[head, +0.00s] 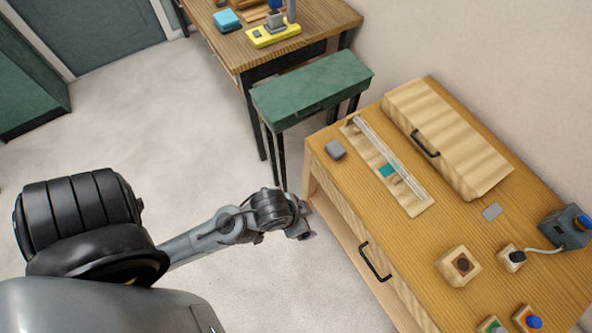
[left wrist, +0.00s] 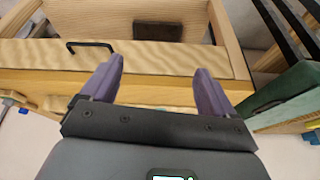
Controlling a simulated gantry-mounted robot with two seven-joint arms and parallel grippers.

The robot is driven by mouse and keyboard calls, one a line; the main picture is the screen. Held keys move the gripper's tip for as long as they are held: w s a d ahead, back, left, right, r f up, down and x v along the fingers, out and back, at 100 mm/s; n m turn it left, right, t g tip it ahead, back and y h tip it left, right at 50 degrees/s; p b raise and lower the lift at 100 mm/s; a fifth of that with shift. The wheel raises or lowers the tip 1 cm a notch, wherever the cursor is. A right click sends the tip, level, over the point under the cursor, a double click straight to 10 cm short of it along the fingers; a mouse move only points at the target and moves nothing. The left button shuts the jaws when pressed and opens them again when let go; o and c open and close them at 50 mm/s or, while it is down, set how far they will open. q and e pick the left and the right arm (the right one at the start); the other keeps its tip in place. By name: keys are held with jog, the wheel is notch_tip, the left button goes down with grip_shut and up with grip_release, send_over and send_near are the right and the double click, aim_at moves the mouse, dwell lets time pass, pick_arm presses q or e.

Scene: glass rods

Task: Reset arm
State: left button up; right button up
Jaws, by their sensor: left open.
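My left gripper (head: 306,232) is in front of the near left part of the wooden workbench (head: 340,185), off to the side of its front face. In the left wrist view, the two purple fingers of my left gripper (left wrist: 159,70) are spread apart with nothing between them. The drawer front and its black handle (left wrist: 90,46) lie beyond the fingers there. A glass rod (head: 390,155) lies along a light wooden holder (head: 415,207) on the workbench, well apart from the gripper. My right gripper is not in view.
A long wooden box with a black handle (head: 455,135) lies at the back of the workbench. A small grey block (head: 335,149) and several button boxes sit on its top. Open floor (head: 190,120) lies left of the workbench.

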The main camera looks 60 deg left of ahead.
pick_arm(q)
jog(key=s, duration=0.1)
jog(key=s+a, duration=0.1)
jog(key=a+g, duration=0.1)
jog(key=shift+s+a+f, duration=0.15)
jog(key=shift+s+f, duration=0.1)
jog(key=shift+s, duration=0.15)
notch_tip(320, 180, up, 18)
jog(key=p, duration=1.8)
jog(key=shift+c, duration=1)
